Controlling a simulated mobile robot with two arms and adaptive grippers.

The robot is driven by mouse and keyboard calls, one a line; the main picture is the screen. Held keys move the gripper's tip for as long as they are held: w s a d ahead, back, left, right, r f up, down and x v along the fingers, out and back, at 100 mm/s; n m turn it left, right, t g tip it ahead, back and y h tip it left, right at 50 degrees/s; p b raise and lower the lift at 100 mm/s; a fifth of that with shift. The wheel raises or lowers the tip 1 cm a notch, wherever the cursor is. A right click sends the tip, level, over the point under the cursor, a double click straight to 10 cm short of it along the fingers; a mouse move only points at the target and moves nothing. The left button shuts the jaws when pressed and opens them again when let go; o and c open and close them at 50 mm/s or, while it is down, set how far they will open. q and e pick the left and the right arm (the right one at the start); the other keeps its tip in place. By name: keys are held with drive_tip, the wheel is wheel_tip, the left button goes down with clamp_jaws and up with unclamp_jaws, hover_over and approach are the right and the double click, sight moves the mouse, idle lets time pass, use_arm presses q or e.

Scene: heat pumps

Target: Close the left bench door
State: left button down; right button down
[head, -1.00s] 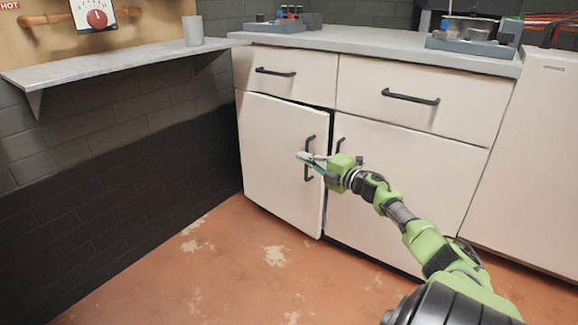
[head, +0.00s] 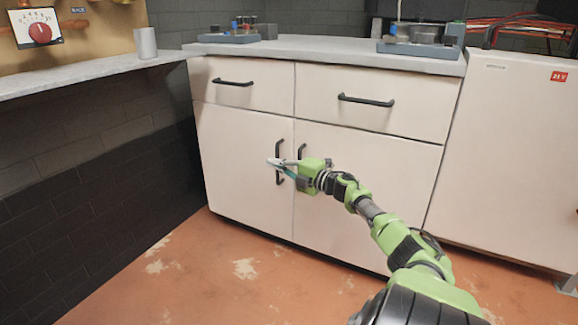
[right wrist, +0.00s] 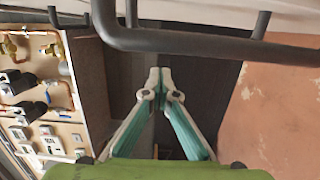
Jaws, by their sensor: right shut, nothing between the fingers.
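The left bench door (head: 235,175) is a cream panel under the left drawer, and in the head view it sits flush with the cabinet front. Its dark vertical handle (head: 279,162) is near its right edge. My right gripper (head: 272,161) is shut and empty, with its fingertips at that handle in the head view; I cannot tell whether they touch it. In the right wrist view the shut fingers (right wrist: 160,72) point past a dark handle bar (right wrist: 200,42) close by. My left gripper is not in view.
The right bench door (head: 350,185) is shut beside it, with two drawers above. A grey worktop (head: 320,52) carries small equipment. A white cabinet (head: 510,150) stands at the right, and a wall shelf (head: 80,75) juts out at the left. The floor (head: 190,275) in front is clear.

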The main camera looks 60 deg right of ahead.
drive_tip(key=s, duration=1.1)
drive_tip(key=shift+s+a, duration=0.25)
drive_tip(key=shift+a, duration=0.1)
